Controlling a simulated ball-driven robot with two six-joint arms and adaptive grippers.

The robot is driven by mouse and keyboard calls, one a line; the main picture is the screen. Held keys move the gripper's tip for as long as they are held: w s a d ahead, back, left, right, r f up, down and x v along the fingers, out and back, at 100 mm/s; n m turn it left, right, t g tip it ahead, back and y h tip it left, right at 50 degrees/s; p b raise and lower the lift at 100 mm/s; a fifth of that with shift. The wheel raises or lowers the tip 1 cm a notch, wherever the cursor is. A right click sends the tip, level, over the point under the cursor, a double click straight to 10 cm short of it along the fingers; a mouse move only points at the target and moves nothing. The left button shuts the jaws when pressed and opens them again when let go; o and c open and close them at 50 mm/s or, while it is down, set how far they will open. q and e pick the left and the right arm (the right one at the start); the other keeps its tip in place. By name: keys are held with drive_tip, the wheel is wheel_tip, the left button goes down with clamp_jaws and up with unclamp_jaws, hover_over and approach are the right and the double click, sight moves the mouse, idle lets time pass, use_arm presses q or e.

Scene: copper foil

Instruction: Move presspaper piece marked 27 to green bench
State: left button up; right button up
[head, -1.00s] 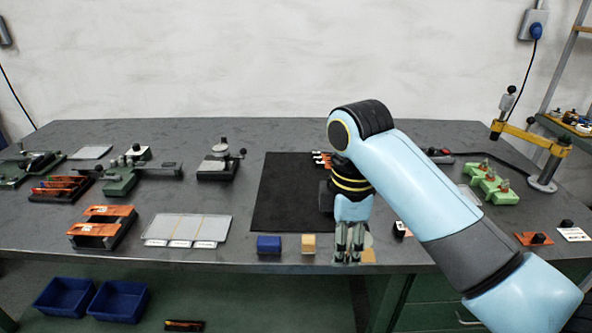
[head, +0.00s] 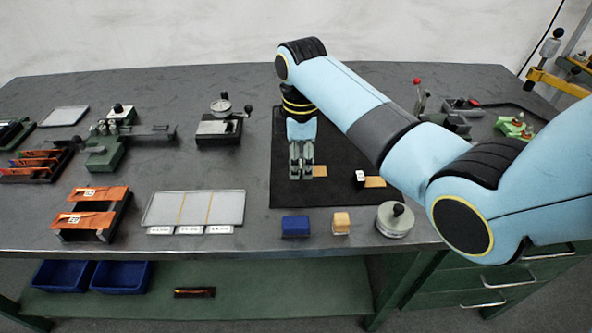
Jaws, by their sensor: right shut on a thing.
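My right gripper (head: 301,174) is shut on a small tan piece (head: 320,171) over the left part of the black mat (head: 285,195). The piece sticks out to the right of the fingers; no number is readable on it. A second tan piece (head: 375,182) lies on the mat beside a small black block with a white label (head: 359,178). A green bench-like device (head: 105,155) with a dark rod stands at the left of the table, and a light green fixture (head: 514,127) at the far right. I cannot tell which is the green bench. My left gripper is not in view.
A blue block (head: 295,227), a yellow-topped block (head: 341,223) and a round metal weight (head: 394,220) stand along the front edge. A grey divided tray (head: 228,207) and orange sheets on a black stand (head: 91,220) lie left. A dial gauge (head: 219,128) stands behind.

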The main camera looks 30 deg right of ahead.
sight(295, 183)
drive_tip(key=shift+w+f, duration=0.8)
drive_tip(key=shift+w, duration=0.25)
wheel_tip(295, 183, down, 3)
drive_tip(key=shift+f, duration=0.35)
drive_tip(key=shift+f+b, duration=0.2)
drive_tip(key=shift+b, duration=0.1)
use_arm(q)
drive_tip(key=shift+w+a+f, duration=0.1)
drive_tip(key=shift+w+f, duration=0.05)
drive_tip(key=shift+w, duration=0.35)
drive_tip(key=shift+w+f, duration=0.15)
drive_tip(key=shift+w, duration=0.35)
use_arm(e)
drive_tip(key=o, duration=1.1)
drive_tip(key=shift+c, duration=0.2)
drive_tip(key=shift+r, duration=0.25)
wheel_tip(295, 183, up, 12)
drive_tip(key=shift+f+p, duration=0.1)
drive_tip(key=shift+p, duration=0.35)
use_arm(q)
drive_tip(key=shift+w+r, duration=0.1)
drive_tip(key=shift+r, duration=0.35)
